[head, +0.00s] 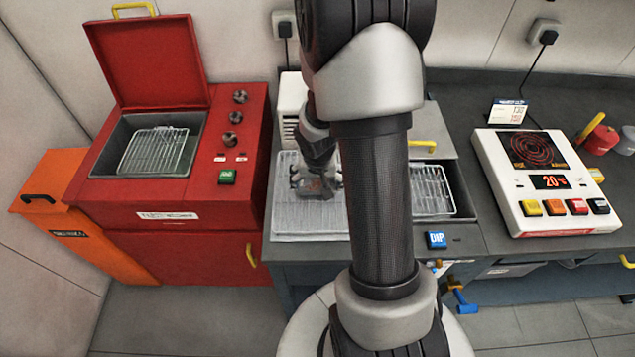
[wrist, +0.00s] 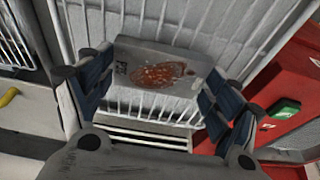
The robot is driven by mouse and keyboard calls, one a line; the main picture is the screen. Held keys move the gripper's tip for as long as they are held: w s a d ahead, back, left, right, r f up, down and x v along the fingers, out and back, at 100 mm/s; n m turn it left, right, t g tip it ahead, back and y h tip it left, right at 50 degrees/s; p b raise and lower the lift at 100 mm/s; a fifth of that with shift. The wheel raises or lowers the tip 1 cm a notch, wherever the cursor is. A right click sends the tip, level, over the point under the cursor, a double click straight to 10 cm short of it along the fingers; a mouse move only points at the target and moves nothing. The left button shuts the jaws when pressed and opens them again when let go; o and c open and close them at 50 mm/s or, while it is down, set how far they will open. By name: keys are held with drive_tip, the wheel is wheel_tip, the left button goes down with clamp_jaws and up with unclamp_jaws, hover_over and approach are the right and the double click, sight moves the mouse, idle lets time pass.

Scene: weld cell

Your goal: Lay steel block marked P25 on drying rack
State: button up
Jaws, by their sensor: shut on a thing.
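My gripper (head: 318,188) is over the left part of the drying rack (head: 300,224), a white wire rack on the bench left of the dip tank. In the wrist view my gripper (wrist: 155,78) is shut on a grey steel block (wrist: 197,64) with a rusty orange patch on its face. The block lies between the blue-padded fingers. A small dark mark shows near its left end, too small to read. The white wires of the rack (wrist: 250,22) show behind the block. I cannot tell whether the block touches them. My arm hides the rack's right part in the head view.
Right of the rack is the dip tank with a wire basket (head: 432,190) and a blue DIP button (head: 437,240). A red machine (head: 160,215) with its lid up stands at the left. A hot plate (head: 545,185) showing 20 is at the right.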

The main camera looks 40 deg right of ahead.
drive_tip(key=shift+r, duration=0.1)
drive_tip(key=o, duration=1.8)
drive_tip(key=s+a+r+n+p, duration=0.1)
drive_tip(key=s+a+r+p, duration=0.15)
drive_tip(key=r, duration=0.65)
drive_tip(key=s+a+r+n+p, duration=0.1)
drive_tip(key=a+r+p, duration=0.2)
drive_tip(key=r, duration=0.7)
drive_tip(key=s+a+r+n+t+y, duration=0.2)
drive_tip(key=s+a+r+n, duration=0.3)
drive_tip(key=s+a+r, duration=0.8)
drive_tip(key=shift+s+a, duration=0.4)
drive_tip(key=shift+a, duration=0.1)
